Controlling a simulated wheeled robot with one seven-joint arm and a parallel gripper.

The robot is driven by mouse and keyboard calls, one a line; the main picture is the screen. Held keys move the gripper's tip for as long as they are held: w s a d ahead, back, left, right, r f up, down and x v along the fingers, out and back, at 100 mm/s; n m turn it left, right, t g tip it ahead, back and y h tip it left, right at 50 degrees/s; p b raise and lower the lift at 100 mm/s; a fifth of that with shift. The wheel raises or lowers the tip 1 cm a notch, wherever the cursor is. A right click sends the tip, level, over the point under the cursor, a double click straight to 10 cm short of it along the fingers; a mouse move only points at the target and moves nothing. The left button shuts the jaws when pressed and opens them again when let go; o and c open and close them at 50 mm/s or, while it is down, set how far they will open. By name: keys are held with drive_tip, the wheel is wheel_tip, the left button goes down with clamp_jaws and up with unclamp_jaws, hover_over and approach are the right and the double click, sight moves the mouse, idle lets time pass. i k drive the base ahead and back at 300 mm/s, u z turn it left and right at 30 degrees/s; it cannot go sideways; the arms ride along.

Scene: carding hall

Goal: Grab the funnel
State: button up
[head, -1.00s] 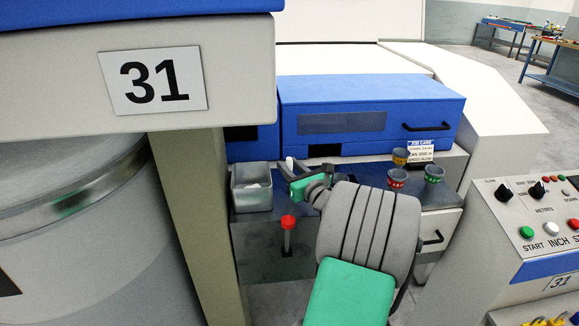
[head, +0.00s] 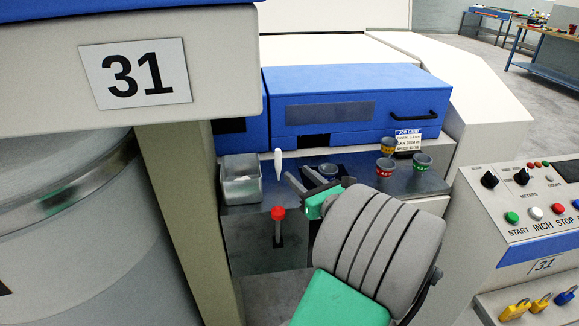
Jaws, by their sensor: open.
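My gripper (head: 299,174) is open and empty over the dark worktop, its fingers pointing away towards the back left. Just right of its fingertips is a grey round-mouthed piece (head: 328,169) in a dark block, partly hidden by a finger. Further right stand several grey funnel-shaped cups: one with a yellow band (head: 388,146) at the back, one with a red band (head: 385,168) in front, and one with a green band (head: 421,165) at the right. My gripper is apart from these banded cups. Which of them is the funnel I cannot tell.
A metal bin (head: 240,184) stands left on the worktop (head: 360,166), with a white pointed piece (head: 278,163) beside it. A red knob (head: 278,213) rises in front. A blue cover (head: 360,98) closes the back; a control panel (head: 535,205) stands right.

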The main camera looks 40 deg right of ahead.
sight(328, 171)
drive_tip(key=z, duration=1.6)
